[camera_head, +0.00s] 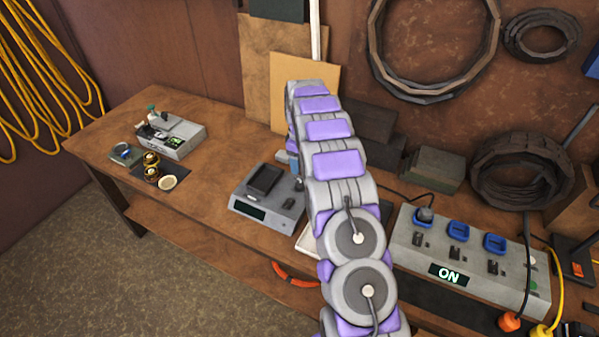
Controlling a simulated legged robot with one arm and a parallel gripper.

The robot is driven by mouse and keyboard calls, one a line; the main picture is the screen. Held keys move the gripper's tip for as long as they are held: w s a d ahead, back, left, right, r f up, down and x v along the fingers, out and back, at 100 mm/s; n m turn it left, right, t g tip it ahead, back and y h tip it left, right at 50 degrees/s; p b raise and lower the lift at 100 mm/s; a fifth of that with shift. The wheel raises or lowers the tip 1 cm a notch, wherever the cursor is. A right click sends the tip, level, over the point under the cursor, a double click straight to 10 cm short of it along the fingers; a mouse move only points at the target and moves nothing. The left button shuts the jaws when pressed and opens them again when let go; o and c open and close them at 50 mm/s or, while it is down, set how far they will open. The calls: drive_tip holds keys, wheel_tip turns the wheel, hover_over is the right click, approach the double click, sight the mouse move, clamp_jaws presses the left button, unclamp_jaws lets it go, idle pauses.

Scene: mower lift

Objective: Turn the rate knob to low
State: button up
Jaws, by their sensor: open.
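A grey device (248,208) with a dark display on its front and a black cradle (265,181) on top sits mid-bench. A small dark part at its right rear, beside my arm, may be the rate knob; it is too small and too covered to tell its setting. My arm rises across the middle of the view and bends down behind itself. Only a small bit of my gripper (293,168) shows left of the arm, just above the device's right rear. It is open; its fingertips are mostly hidden, and contact cannot be told.
A grey power box (467,262) with blue sockets and a lit ON display stands at the right, with cables. A smaller grey unit (170,136) and small parts lie at the left. The bench (215,167) is clear between them and the device.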

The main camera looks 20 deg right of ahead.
wheel_tip(320, 180, up, 7)
drive_tip(key=shift+f, duration=0.15)
idle(0.5)
drive_tip(key=s+a+r+m+b, duration=0.1)
drive_tip(key=s+a+r, duration=0.35)
drive_tip(key=s, duration=0.35)
drive_tip(key=s+a+r+m+g, duration=0.1)
drive_tip(key=s+a+r+m, duration=0.15)
drive_tip(key=s+a, duration=0.35)
drive_tip(key=s+a+r+m+b, duration=0.1)
drive_tip(key=s+a+r, duration=0.3)
drive_tip(key=s, duration=0.5)
drive_tip(key=s+a+f+m+b, duration=0.1)
drive_tip(key=s+a+f, duration=0.1)
drive_tip(key=s, duration=1.1)
drive_tip(key=s+a+f+m+b, duration=0.1)
drive_tip(key=s+a+m, duration=0.1)
drive_tip(key=s, duration=1.2)
drive_tip(key=shift+s+a+f+g, duration=0.15)
drive_tip(key=shift+a+f+g, duration=0.25)
drive_tip(key=shift+a, duration=0.1)
